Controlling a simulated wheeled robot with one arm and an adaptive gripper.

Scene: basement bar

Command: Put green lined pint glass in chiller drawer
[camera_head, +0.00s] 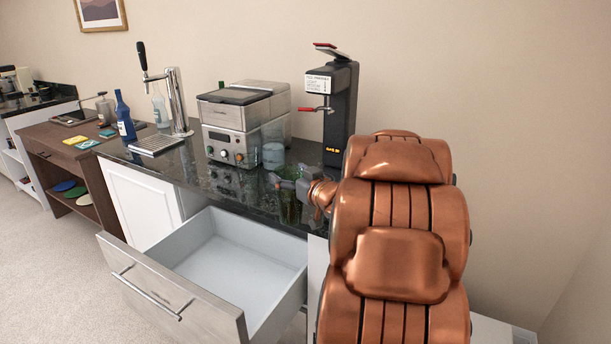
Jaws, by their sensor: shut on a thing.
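My gripper (281,183) is over the front edge of the dark counter, right of centre, at the end of my copper-coloured arm. The chiller drawer (220,262) is pulled open below the counter, to the lower left of my gripper. Its pale interior looks empty. Its front panel has a bar handle. My arm may hide some of its right side.
A clear glass or jar (273,155) stands behind my gripper beside a metal machine (234,125). A tall black dispenser (339,108) stands at the back. A beer tap (177,100), drip tray (156,145) and blue bottle (124,117) are further left. Open floor lies left of the drawer.

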